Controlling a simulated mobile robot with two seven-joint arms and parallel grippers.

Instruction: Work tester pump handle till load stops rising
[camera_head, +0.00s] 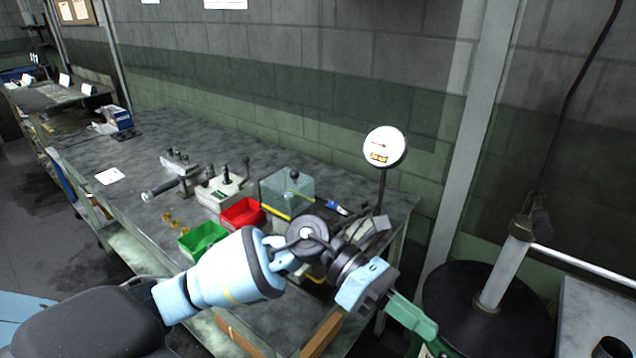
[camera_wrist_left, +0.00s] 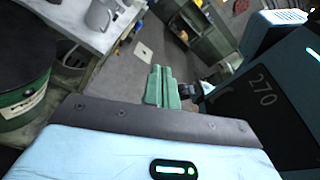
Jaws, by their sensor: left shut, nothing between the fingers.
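The tester's round white gauge (camera_head: 385,146), with a red needle and a small yellow readout, stands on a thin dark post at the bench's right end. I cannot read its value. A clear guard box (camera_head: 287,190) with a dark knob above it and a yellow strip at its base stands left of the post. My left arm covers the area in front of the post, and I cannot make out the pump handle for certain. My left gripper (camera_head: 428,328) has green fingers, shut and empty, in front of the bench's right end, near the drum. Its fingers also show in the left wrist view (camera_wrist_left: 160,86).
A black-topped drum (camera_head: 450,292) with an upright grey cylinder (camera_head: 508,265) stands right of the bench; a silver bar (camera_head: 580,266) runs off right. Red (camera_head: 242,213) and green (camera_head: 202,241) bins and a grey fixture (camera_head: 224,190) are on the bench (camera_head: 150,150). Its left part has free room.

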